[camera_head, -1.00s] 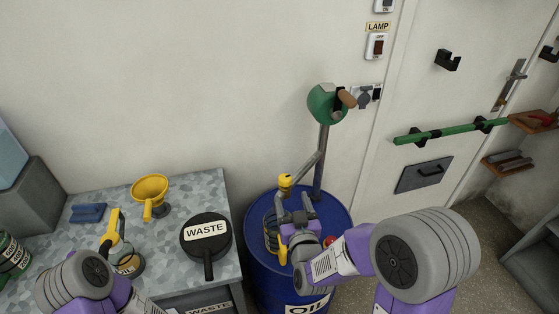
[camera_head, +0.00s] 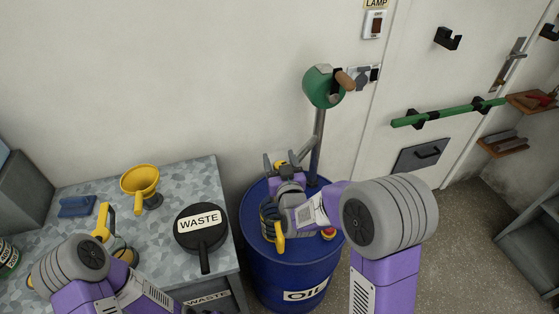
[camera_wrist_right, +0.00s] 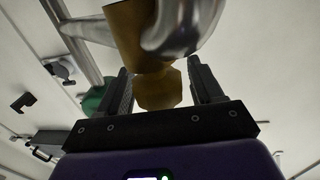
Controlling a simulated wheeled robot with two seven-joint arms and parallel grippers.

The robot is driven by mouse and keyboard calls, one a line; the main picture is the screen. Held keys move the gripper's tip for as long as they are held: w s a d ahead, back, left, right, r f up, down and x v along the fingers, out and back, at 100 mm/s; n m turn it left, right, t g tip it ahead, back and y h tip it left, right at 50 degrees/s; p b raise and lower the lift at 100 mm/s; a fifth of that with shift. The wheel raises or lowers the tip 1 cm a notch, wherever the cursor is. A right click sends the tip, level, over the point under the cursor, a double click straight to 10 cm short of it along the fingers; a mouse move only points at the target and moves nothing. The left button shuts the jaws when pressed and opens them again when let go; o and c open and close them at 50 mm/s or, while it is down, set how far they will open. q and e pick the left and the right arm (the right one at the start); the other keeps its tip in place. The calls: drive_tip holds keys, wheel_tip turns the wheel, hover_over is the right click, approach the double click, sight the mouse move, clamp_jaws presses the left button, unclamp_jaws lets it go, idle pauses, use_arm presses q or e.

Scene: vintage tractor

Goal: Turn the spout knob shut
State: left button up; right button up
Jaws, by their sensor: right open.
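The spout knob is a small yellow piece (camera_head: 281,163) above the blue oil drum, mostly hidden by my right gripper in the head view. In the right wrist view the yellow-brown knob (camera_wrist_right: 158,90) stands between the two dark fingers, below a shiny curved metal pipe (camera_wrist_right: 185,25). My right gripper (camera_head: 283,160) is open with a finger on either side of the knob; gaps show beside it in the wrist view (camera_wrist_right: 160,85). The left arm comes in at lower left, but its gripper does not show.
The blue drum (camera_head: 285,270) carries a pump with a green head (camera_head: 322,88) and a yellow-handled container (camera_head: 279,236).

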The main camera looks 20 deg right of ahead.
drive_tip(key=c, duration=1)
drive_tip(key=shift+o, duration=0.2)
drive_tip(key=shift+m+h, duration=0.3)
drive_tip(key=shift+h, duration=0.1)
drive_tip(key=m+h, duration=0.1)
drive_tip(key=h, duration=0.1)
drive_tip(key=shift+m+g+h, duration=0.3)
drive_tip(key=shift+m+h, duration=0.1)
drive_tip(key=m+h, duration=0.1)
drive_tip(key=g+h, duration=0.1)
drive_tip(key=m+h+p, duration=0.1)
drive_tip(key=shift+d+r+m+g+h, duration=0.1)
drive_tip(key=shift+d+m+g+h, duration=0.2)
drive_tip(key=shift+h, duration=0.1)
drive_tip(key=m+g+h+p, duration=0.2)
drive_tip(key=m+h, duration=0.1)
drive_tip(key=m+g+h+p, duration=0.1)
drive_tip(key=g+h, duration=0.1)
drive_tip(key=shift+s+d, duration=0.25)
drive_tip(key=shift+s, duration=0.05)
drive_tip(key=shift+s+d+m+g+h+p, duration=0.1)
drive_tip(key=shift+m+g+h+p, duration=0.5)
drive_tip(key=shift+m+g+h, duration=0.4)
drive_tip(key=shift+s+d+m+g+h+p, duration=0.1)
drive_tip(key=shift+m+g+h+p, duration=0.6)
drive_tip(key=shift+g, duration=0.5)
drive_tip(key=shift+m+g, duration=0.3)
